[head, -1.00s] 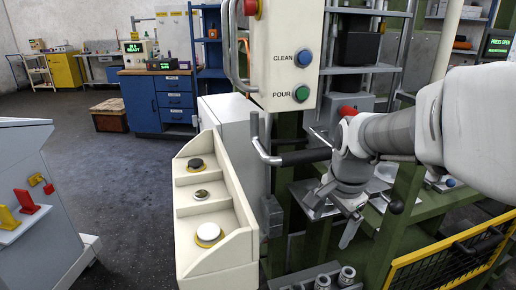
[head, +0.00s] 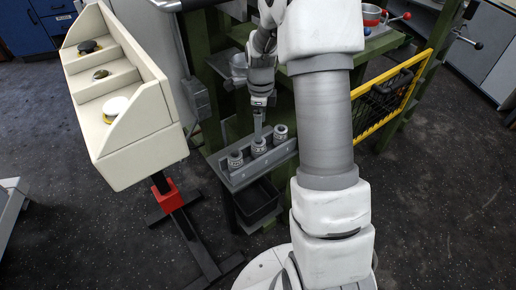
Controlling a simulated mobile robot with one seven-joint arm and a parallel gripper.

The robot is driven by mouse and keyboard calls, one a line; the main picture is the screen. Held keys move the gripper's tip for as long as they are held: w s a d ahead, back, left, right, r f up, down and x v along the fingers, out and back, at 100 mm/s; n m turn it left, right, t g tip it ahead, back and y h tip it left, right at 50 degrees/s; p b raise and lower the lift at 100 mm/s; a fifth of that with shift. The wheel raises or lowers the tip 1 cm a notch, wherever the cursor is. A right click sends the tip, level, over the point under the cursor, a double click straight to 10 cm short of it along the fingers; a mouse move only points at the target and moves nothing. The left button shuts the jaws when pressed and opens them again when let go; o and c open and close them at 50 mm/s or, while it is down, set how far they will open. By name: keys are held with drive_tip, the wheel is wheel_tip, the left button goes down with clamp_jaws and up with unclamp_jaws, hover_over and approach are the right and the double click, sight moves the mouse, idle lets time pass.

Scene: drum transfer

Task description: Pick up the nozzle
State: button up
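Three short grey cylindrical nozzles stand upright in a metal rack (head: 231,184) on the green frame: a left nozzle (head: 236,160), a middle nozzle (head: 258,147) and a right nozzle (head: 281,133). The task does not single out one by look. My gripper (head: 258,128) points down over the rack, close above or just behind the middle nozzle. Its fingers show edge-on as one narrow strip, so the gap between them is hidden. I cannot tell whether they touch the nozzle.
A cream three-compartment tray (head: 140,142) on a dark stand with a red collar (head: 168,194) is at the left. A black bin (head: 258,203) sits below the rack. A yellow-framed basket (head: 385,105) is at the right. Dark floor is clear at lower right.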

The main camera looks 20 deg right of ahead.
sight(258, 150)
drive_tip(key=f, duration=0.2)
drive_tip(key=f+b, duration=0.1)
drive_tip(key=f, duration=0.2)
drive_tip(key=f+b, duration=0.1)
drive_tip(key=f, duration=0.1)
drive_tip(key=shift+a+f, duration=0.25)
drive_tip(key=shift+f, duration=0.05)
drive_tip(key=shift+c, duration=0.2)
clamp_jaws()
